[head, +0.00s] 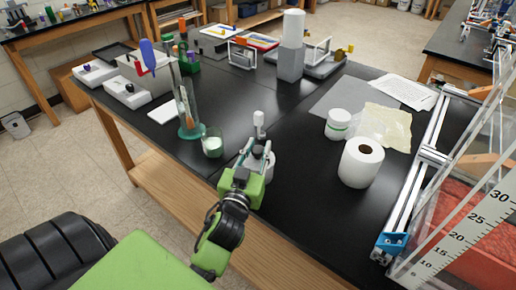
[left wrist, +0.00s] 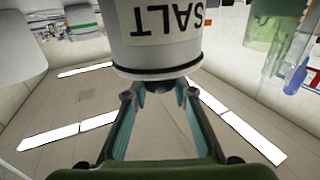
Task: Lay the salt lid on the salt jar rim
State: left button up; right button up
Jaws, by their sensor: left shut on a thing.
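The white salt jar (left wrist: 165,30) fills the upper middle of the left wrist view, its SALT label upside down in this picture. My left gripper (left wrist: 156,92) is shut on the lid by this knob. I cannot tell whether lid and rim touch all round. In the head view my left gripper (head: 257,152) is over the table's front part, and the jar (head: 267,164) is mostly hidden behind it. My right gripper is not in view.
A glass beaker with white contents (head: 213,144) and a green-based cylinder (head: 190,122) stand left of my gripper. A small white object (head: 259,122) is just behind it. A paper roll (head: 360,163) and a white tub (head: 338,125) stand right. Black tabletop between is clear.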

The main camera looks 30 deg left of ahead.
aim_at(258, 149)
pick_arm(q)
jog(key=o, duration=1)
jog(key=shift+o, duration=0.4)
notch_tip(258, 149, up, 10)
jog(key=shift+r, duration=0.1)
